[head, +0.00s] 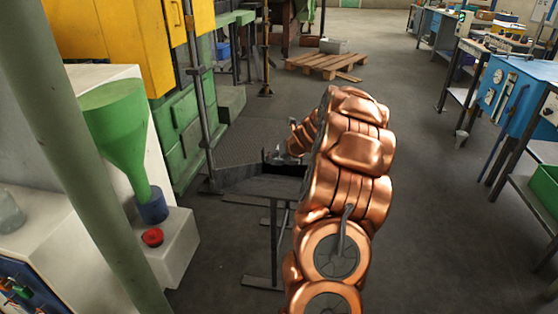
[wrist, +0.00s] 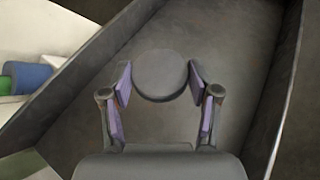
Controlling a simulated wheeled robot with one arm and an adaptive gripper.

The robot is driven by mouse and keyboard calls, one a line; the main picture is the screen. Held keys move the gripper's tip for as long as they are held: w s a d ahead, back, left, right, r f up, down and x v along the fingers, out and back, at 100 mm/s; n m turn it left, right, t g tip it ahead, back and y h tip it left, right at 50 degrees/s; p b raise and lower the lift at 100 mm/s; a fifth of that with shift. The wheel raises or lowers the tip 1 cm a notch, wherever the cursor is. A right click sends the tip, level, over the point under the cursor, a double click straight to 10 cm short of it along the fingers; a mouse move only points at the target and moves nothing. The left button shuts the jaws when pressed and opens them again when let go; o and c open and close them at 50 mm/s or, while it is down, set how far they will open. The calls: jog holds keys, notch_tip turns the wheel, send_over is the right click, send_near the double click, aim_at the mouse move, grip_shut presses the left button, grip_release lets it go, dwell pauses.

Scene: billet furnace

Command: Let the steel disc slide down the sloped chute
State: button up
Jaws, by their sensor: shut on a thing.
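The steel disc (wrist: 160,74) is a dark grey round piece, seen in the wrist view between the two purple-padded fingers. My gripper (wrist: 161,82) is shut on it, with one finger at each side. The sloped chute (wrist: 232,50) is dark metal with raised side walls, and its floor lies behind the disc in the wrist view. I cannot tell whether the disc touches the floor. In the head view the chute (head: 257,186) stands on a thin metal frame, and my gripper (head: 275,157) is at its upper side. My copper arm hides part of the chute there, and the disc is not distinct.
A green funnel (head: 117,125) and a red round piece (head: 153,237) are left of the chute. A pale green post (head: 82,150) crosses the left foreground. A wooden pallet (head: 326,64) lies farther back. The floor to the right is open up to the workbenches.

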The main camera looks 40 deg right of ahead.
aim_at(277, 188)
jog(key=shift+s+a+f+b, duration=0.45)
jog(key=shift+f+b, duration=0.55)
jog(key=shift+b, duration=0.5)
jog(key=shift+s+a+f+b, duration=0.3)
jog(key=shift+a+f+b, duration=0.25)
jog(key=shift+f+b, duration=0.7)
jog(key=shift+s+a+f+b, duration=0.35)
jog(key=shift+a+f+b, duration=0.25)
jog(key=shift+b, duration=1.2)
jog(key=o, duration=1.6)
jog(key=shift+f, duration=0.1)
jog(key=v, duration=1.2)
